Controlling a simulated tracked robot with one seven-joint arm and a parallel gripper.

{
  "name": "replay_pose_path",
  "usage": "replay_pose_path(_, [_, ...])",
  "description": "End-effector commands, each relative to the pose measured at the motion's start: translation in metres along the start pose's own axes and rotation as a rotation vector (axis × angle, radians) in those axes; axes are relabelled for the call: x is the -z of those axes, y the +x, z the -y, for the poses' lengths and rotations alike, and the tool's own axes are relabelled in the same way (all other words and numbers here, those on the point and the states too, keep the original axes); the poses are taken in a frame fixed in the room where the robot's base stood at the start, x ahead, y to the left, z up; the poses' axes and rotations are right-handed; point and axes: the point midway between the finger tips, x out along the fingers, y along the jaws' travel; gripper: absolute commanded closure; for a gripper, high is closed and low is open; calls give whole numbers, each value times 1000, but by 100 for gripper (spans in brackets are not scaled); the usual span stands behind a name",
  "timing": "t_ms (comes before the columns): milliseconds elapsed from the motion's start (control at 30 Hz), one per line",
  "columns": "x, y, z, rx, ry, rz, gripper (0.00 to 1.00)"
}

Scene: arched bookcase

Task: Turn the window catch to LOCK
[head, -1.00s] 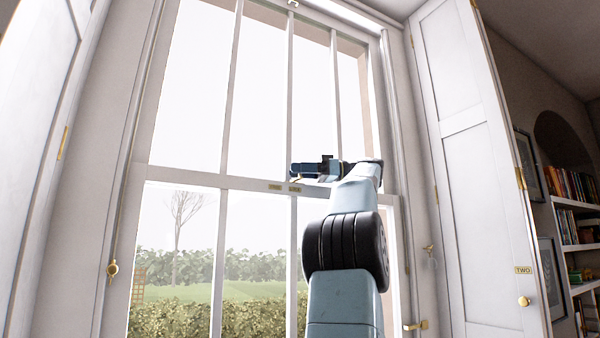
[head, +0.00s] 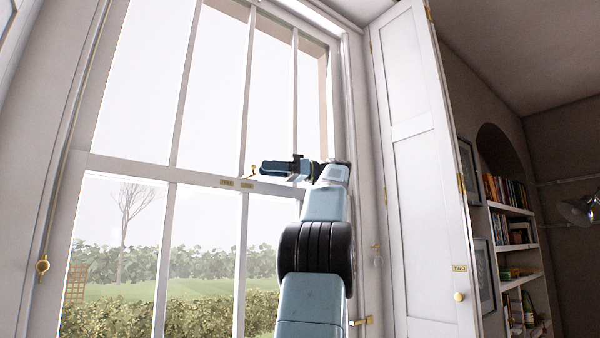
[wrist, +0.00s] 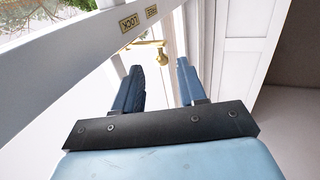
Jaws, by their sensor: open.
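The brass window catch (head: 254,171) sits on the meeting rail of the sash window, just above two small brass plates. In the wrist view the catch (wrist: 150,44) has a thin arm ending in a rounded knob. One plate reads LOCK (wrist: 129,22) and the other, reading FREE (wrist: 151,11), is beside it. I cannot tell for sure which plate the catch's arm points to. My gripper (head: 264,168) is at the rail, just right of the catch. In the wrist view my gripper (wrist: 158,72) is open and empty, with the knob just beyond the gap between its fingertips.
White glazing bars and the rail (head: 130,168) run close to my gripper. A tall white shutter (head: 420,170) stands open at right, with a TWO plate and brass knob. A bookcase (head: 515,250) and lamp (head: 578,210) are farther right.

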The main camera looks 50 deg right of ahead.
Motion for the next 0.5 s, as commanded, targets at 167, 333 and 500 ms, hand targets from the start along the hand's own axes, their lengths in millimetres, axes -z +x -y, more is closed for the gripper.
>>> replay_pose_path(167, [-1,-19,-1,-2,1,-1,59])
replay_pose_path(333, [-1,-39,0,-3,-1,-1,59])
replay_pose_path(500, [-1,-63,0,-2,-2,-3,59])
